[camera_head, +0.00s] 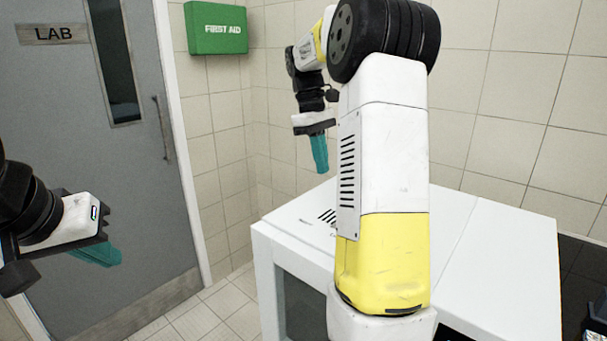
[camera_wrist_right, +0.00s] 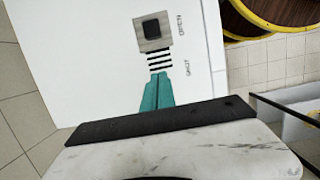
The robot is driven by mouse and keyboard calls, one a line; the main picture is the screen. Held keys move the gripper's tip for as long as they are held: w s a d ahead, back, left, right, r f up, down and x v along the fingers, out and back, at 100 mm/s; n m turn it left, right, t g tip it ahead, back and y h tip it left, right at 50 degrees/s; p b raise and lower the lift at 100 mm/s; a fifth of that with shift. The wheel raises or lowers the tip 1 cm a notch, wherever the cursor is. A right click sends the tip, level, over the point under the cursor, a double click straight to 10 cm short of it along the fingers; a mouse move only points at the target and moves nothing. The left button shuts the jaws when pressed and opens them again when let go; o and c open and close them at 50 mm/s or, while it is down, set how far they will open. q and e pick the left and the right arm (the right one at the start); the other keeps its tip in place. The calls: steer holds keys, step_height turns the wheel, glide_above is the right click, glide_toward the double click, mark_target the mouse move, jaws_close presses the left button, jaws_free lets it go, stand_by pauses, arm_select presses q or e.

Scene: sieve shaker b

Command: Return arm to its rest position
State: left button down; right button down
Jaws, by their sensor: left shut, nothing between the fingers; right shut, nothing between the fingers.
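My right gripper (camera_head: 319,153) is raised above the far left part of a white cabinet top (camera_head: 490,255). Its teal fingers are together and empty, pointing down. In the right wrist view the closed right fingers (camera_wrist_right: 157,92) lie in line with black slots on a white panel (camera_wrist_right: 95,65), beside a grey square plate with a black block (camera_wrist_right: 152,30). I cannot tell whether they touch the panel. My left gripper (camera_head: 97,254) is at the left edge, in front of the grey door, with its teal fingers together and empty.
My right arm hides the middle of the cabinet top. Round brown pieces with yellow rims (camera_wrist_right: 275,15) show at the top right of the right wrist view. A grey LAB door (camera_head: 165,220) stands at left, and a green first aid box (camera_head: 216,28) hangs on the tiled wall.

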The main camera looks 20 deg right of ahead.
steer(key=shift+r, duration=0.1)
stand_by(0.4)
steer(key=s+a+m+t+y, duration=0.1)
steer(key=s+a+m+t, duration=0.1)
steer(key=s+a+t, duration=0.2)
steer(key=s+a+f+m+t+y, duration=0.1)
steer(key=s+a+m+t+y, duration=0.1)
steer(key=s+a, duration=0.8)
steer(key=s+m+t, duration=0.1)
steer(key=s+t, duration=0.1)
steer(key=s, duration=0.5)
steer(key=shift+a+t+y, duration=0.3)
steer(key=shift+a, duration=0.1)
steer(key=shift+d+f, duration=0.1)
